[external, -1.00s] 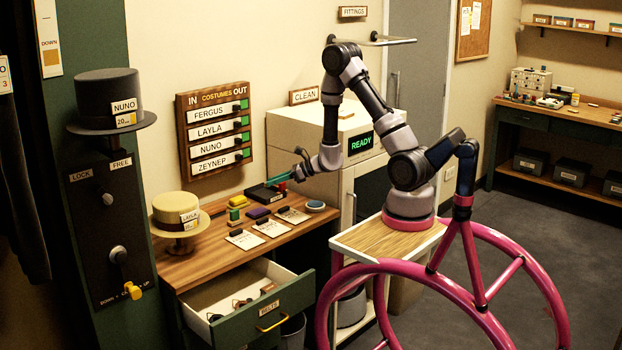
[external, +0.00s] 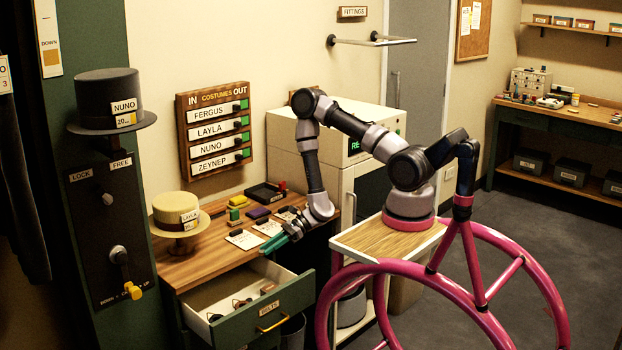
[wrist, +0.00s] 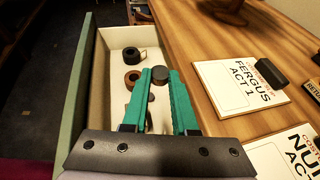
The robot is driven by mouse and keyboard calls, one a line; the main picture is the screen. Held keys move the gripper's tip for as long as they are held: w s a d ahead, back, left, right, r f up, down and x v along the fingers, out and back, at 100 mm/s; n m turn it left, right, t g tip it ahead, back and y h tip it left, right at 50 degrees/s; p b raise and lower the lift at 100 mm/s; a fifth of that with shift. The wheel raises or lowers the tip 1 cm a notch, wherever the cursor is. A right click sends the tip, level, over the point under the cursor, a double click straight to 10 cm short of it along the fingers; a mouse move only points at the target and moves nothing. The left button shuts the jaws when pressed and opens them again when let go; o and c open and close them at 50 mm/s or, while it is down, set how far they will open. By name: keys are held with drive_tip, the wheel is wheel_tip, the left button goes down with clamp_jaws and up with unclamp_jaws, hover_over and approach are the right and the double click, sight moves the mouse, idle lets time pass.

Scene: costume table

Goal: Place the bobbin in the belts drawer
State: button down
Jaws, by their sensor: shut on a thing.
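The bobbin (wrist: 159,76), a dark grey round piece, shows between the fingertips of my gripper in the wrist view. My gripper (wrist: 160,80) has teal fingers and is shut on it. The belts drawer (external: 268,318) is pulled open, with a green front, yellow handle and BELTS label. In the external view my gripper (external: 266,250) is above the back part of the drawer, near the table's front edge. The bobbin cannot be made out there. In the wrist view the drawer (wrist: 120,38) has a pale interior below the fingers.
A black rolled belt (wrist: 132,55) and a brown rolled belt (wrist: 132,78) lie in the drawer. Cards (external: 244,239) lie on the tabletop beside it. A black tray (external: 266,192) and a tan hat (external: 176,212) on a stand are further back.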

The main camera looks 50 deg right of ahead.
wheel_tip(320, 180, down, 11)
drive_tip(key=shift+f, duration=0.1)
idle(0.3)
drive_tip(key=shift+f, duration=0.25)
drive_tip(key=shift+f, duration=0.35)
drive_tip(key=shift+d, duration=0.1)
